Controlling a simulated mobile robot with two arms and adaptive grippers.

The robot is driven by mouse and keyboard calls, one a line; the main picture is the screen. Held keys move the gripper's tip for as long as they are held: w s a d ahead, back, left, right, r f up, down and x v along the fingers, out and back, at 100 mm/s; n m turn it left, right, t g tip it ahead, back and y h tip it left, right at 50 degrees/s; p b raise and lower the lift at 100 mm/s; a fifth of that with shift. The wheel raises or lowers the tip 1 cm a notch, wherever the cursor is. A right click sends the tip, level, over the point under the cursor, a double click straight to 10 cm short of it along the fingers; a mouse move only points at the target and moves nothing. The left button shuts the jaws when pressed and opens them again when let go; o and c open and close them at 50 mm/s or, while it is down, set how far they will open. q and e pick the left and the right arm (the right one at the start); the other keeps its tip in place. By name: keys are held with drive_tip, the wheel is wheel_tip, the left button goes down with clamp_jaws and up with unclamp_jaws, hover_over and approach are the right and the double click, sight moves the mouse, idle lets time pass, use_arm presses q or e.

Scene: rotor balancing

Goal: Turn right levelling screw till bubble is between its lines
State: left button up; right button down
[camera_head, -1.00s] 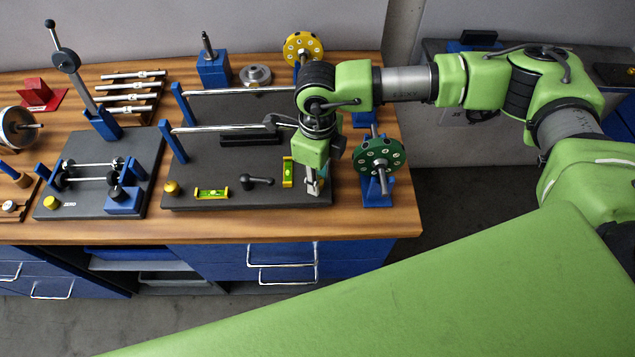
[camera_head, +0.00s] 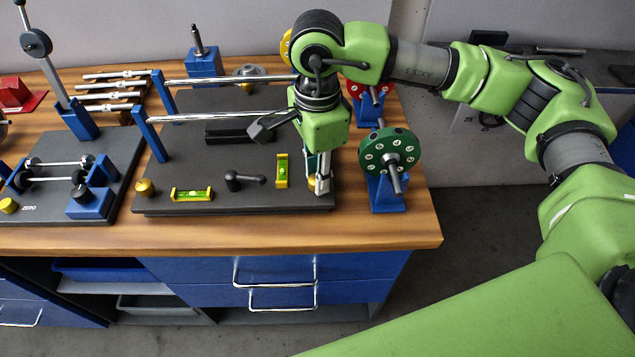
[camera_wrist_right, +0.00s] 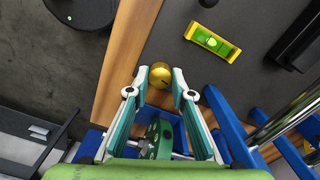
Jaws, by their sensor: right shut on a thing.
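The right levelling screw (camera_wrist_right: 160,76) is a brass-coloured knob at the front right corner of the dark balancing base plate (camera_head: 225,175). My right gripper (camera_wrist_right: 160,84) is shut on this knob, with one fingertip on each side. In the head view the right gripper (camera_head: 320,184) points down at that corner and partly hides the knob. A yellow level with a green vial (camera_head: 282,170) stands beside it, and another level (camera_head: 192,194) lies along the front edge. A bubble shows near the middle of the vial in the wrist view (camera_wrist_right: 212,43), but its lines are too small to judge. My left gripper is out of view.
A left brass screw (camera_head: 145,188) and a black lever (camera_head: 243,180) are on the plate. A green disc on a blue stand (camera_head: 388,153) stands close right of my right gripper. Steel rails (camera_head: 215,117) cross above the plate. The table's front edge (camera_head: 300,237) is near.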

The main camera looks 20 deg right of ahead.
drive_tip(key=shift+w+r+n+b, duration=0.1)
drive_tip(key=shift+n+b, duration=0.45)
drive_tip(key=shift+n, duration=0.05)
drive_tip(key=shift+r, duration=0.1)
drive_tip(key=c, duration=1.8)
unclamp_jaws()
wheel_tip(320, 180, up, 12)
drive_tip(key=shift+f, duration=0.1)
